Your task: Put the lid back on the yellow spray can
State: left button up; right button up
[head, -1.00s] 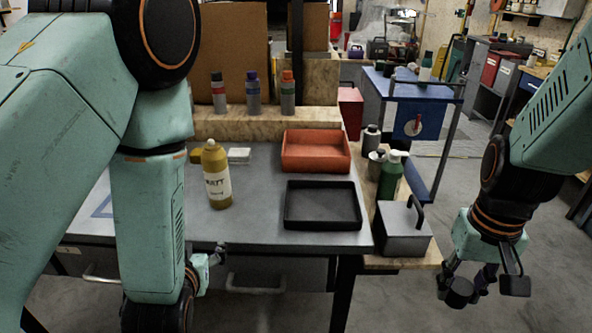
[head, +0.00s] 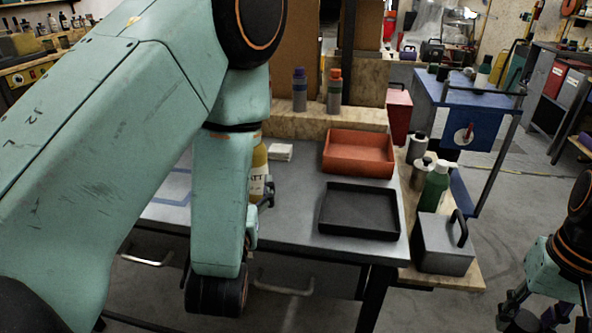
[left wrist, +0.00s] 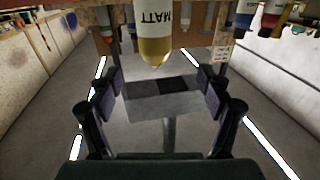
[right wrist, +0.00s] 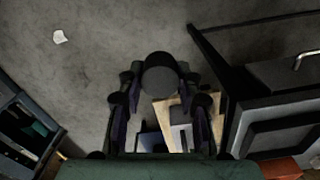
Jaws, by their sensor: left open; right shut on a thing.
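The yellow spray can (head: 259,172) stands upright on the grey workbench, partly hidden behind my left arm. In the left wrist view the can (left wrist: 154,48) shows upside down, its rounded top end without a lid, centred ahead between the fingers. My left gripper (head: 266,192) is open beside the can; whether the fingers touch it I cannot tell. My right gripper (right wrist: 160,95) is shut on a round black lid (right wrist: 160,73), held over the floor right of the bench. In the head view my right gripper (head: 535,318) is partly cut off at the bottom right.
An orange tray (head: 358,172) and a black tray (head: 398,222) lie right of the can. A grey toolbox (head: 440,246), a green bottle (head: 434,190) and grey cans stand on the wooden side shelf. Spray cans (head: 334,95) line the back ledge. A white block (head: 281,152) lies behind.

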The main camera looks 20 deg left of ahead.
jog(key=shift+d, duration=0.1)
jog(key=shift+r, duration=0.1)
pick_arm(q)
jog(key=x, duration=0.6)
jog(key=shift+w, duration=0.3)
pick_arm(e)
jog(key=shift+d, duration=0.1)
pick_arm(q)
jog(key=shift+s+r, duration=0.1)
pick_arm(e)
jog(key=shift+s, duration=0.15)
jog(key=shift+f, duration=0.3)
pick_arm(q)
jog(key=x, duration=0.5)
jog(key=shift+w+d+f, duration=0.2)
jog(key=shift+f, duration=0.1)
pick_arm(e)
jog(key=shift+r, duration=0.1)
